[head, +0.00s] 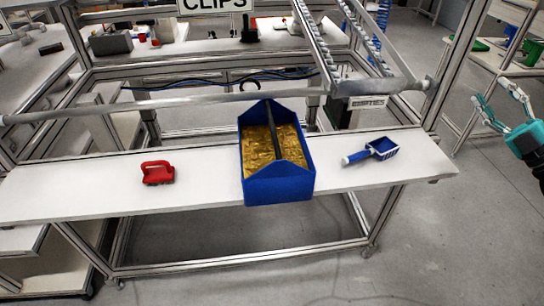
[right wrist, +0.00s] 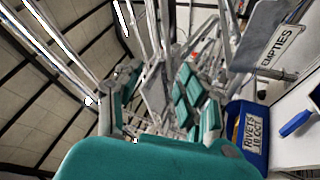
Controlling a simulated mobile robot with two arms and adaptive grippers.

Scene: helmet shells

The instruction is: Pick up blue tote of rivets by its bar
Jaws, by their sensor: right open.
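The blue tote (head: 280,188) stands upright on the white bench shelf in the head view, filled with gold-coloured rivets (head: 258,146). A dark bar (head: 272,130) runs lengthwise over its middle between the two peaked ends. In the right wrist view the tote (right wrist: 258,150) shows at the right, with a label reading RIVETS 10 OCT. My right gripper (head: 496,94) is at the right edge of the head view, open and empty, well to the right of the tote and apart from it. Its teal and grey fingers (right wrist: 155,95) spread wide in the wrist view. My left gripper is out of view.
The white shelf (head: 210,192) also holds a red handled tool (head: 158,172) left of the tote and a blue-handled scoop (head: 371,151) right of it. A frame rail (head: 190,103) crosses behind the tote. A sloped rack (head: 365,70) rises behind right. Floor before the shelf is clear.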

